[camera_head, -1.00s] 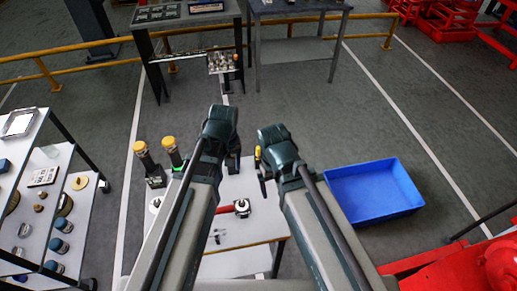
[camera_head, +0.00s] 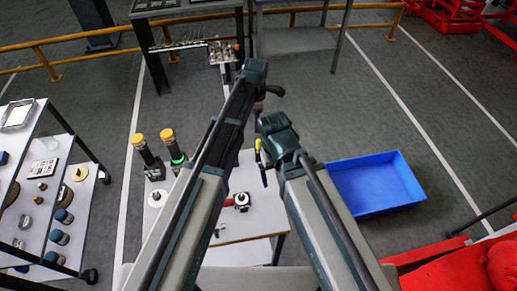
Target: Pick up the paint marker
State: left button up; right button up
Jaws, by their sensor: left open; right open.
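A slim upright thing with a yellow top (camera_head: 258,145) shows beside my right gripper, at the right side of the white worktable (camera_head: 245,180). It may be the paint marker, but its lower part is hidden or too small to tell. My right gripper (camera_head: 262,165) is open right next to it in the picture; I cannot tell whether they touch. My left gripper (camera_head: 266,98) is open and empty, higher in the picture, beyond the table's far edge. A small dark item (camera_head: 217,232) lies on the table near its front, too small to name.
A red-handled tool (camera_head: 240,200) lies mid-table. Two yellow-topped cylinders (camera_head: 139,140) (camera_head: 167,134) stand at the table's left. A blue bin (camera_head: 375,185) lies on the right. A shelf cart (camera_head: 45,170) stands left, and yellow rails (camera_head: 100,45) run behind.

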aim_at(258, 140)
pick_arm(q)
jog(key=shift+w+d+n, duration=0.35)
jog(key=shift+d+n, duration=0.1)
jog(key=shift+n, duration=0.05)
jog(key=shift+f, duration=0.1)
notch_tip(258, 140, down, 8)
jog(key=b, duration=0.8)
jog(key=shift+f+b, duration=0.25)
jog(key=shift+b, duration=0.1)
notch_tip(258, 140, down, 5)
jog(key=b, duration=0.5)
jog(key=shift+w+f, duration=0.1)
jog(key=shift+f, duration=0.1)
jog(key=shift+r, duration=0.15)
grip_shut()
